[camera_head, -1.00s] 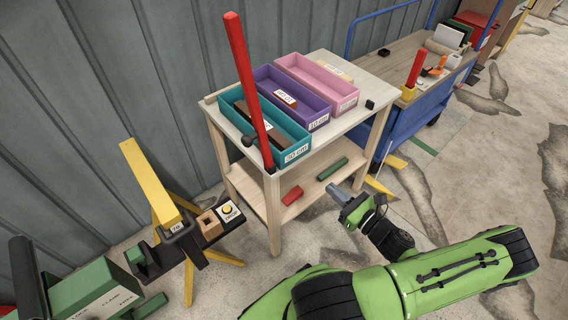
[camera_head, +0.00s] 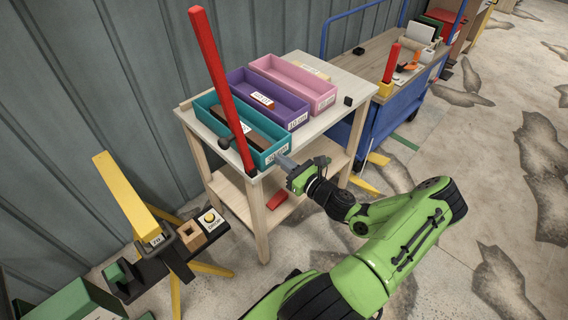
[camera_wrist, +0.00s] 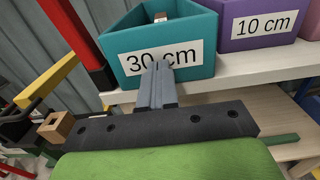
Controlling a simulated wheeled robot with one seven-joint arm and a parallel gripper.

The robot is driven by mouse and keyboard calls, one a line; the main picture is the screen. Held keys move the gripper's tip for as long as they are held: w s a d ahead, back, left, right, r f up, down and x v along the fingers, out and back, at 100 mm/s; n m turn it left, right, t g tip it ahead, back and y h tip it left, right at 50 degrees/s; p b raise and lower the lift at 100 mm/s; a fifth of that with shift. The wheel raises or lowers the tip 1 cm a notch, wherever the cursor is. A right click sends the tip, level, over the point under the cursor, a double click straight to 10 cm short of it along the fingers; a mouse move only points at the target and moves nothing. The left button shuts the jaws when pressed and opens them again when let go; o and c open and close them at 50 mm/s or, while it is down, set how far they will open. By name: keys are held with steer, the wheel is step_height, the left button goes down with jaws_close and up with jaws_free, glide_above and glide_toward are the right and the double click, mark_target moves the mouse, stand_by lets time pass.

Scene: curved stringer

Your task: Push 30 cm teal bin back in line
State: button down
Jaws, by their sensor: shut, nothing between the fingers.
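The teal bin (camera_head: 222,118), labelled 30 cm, stands on the top of the wooden table (camera_head: 338,92), with a brown piece (camera_head: 245,130) inside. In the wrist view, the front of the teal bin (camera_wrist: 190,45) sits nearer the table edge than the front of the purple 10 cm bin (camera_wrist: 258,25). My gripper (camera_head: 282,161) is shut and empty at the teal bin's front end. In the wrist view, its fingertips (camera_wrist: 158,72) cover the middle of the 30 cm label. I cannot tell whether they touch it.
A pink bin (camera_head: 295,85) stands beyond the purple one. A red upright bar (camera_head: 220,85) rises at the table's front left corner, close to the teal bin. A blue cart (camera_head: 385,115) stands behind right. A yellow stand (camera_head: 125,195) is at left.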

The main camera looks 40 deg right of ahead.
steer(key=w+p, duration=0.2)
steer(key=w, duration=0.4)
steer(key=shift+w+a, duration=0.15)
steer(key=shift+w, duration=0.1)
steer(key=shift+r, duration=0.2)
steer(key=shift+w, duration=0.1)
